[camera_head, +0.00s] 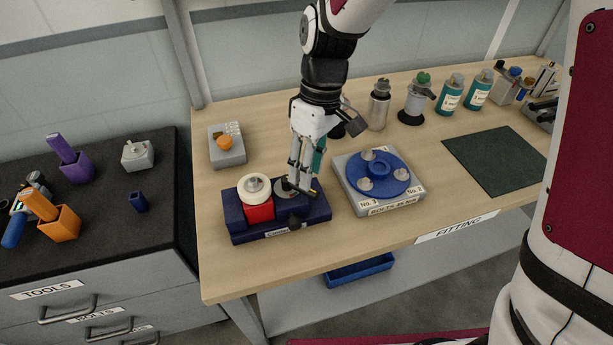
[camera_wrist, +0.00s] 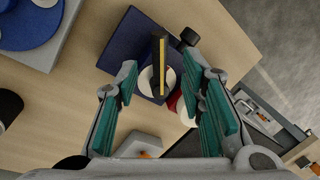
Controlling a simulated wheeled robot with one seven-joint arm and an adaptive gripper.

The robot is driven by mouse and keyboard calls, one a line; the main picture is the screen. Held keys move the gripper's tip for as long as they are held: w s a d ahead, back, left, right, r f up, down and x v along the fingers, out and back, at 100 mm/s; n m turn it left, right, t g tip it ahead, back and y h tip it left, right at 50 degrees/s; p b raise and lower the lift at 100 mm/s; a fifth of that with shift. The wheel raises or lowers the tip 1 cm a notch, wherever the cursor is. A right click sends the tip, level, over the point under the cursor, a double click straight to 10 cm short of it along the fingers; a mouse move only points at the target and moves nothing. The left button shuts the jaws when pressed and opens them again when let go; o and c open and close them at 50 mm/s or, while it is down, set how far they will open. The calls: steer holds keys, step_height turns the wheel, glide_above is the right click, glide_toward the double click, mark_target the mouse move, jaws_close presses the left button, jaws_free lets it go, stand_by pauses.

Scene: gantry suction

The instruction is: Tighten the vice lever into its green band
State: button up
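The vice (camera_head: 313,214) is a dark blue block near the front of the bench; its blue body also shows in the wrist view (camera_wrist: 128,40). A red block (camera_head: 260,211) with a white round piece on top sits at its left. The vice lever (camera_wrist: 159,66) is a dark bar with a yellow edge, over a pale disc (camera_wrist: 145,82). My gripper (camera_head: 300,182) is above the vice at the lever. In the wrist view its teal-padded fingers (camera_wrist: 162,88) are apart, with the lever between them and gaps visible on both sides. I cannot make out a green band.
A grey fixture with a blue disc (camera_head: 386,169) stands close right of the vice. A grey box with an orange knob (camera_head: 227,146) is behind left. Bottles and a metal can (camera_head: 378,104) line the back. A dark mat (camera_head: 497,160) lies clear at right.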

mark_target(301, 190)
steer(key=shift+s+a+f, duration=0.1)
steer(key=shift+s+f, duration=0.05)
steer(key=shift+f, duration=0.85)
steer(key=shift+s+a+f, duration=0.1)
steer(key=shift+s+f, duration=0.05)
steer(key=shift+f, duration=0.85)
steer(key=shift+c, duration=0.2)
jaws_close()
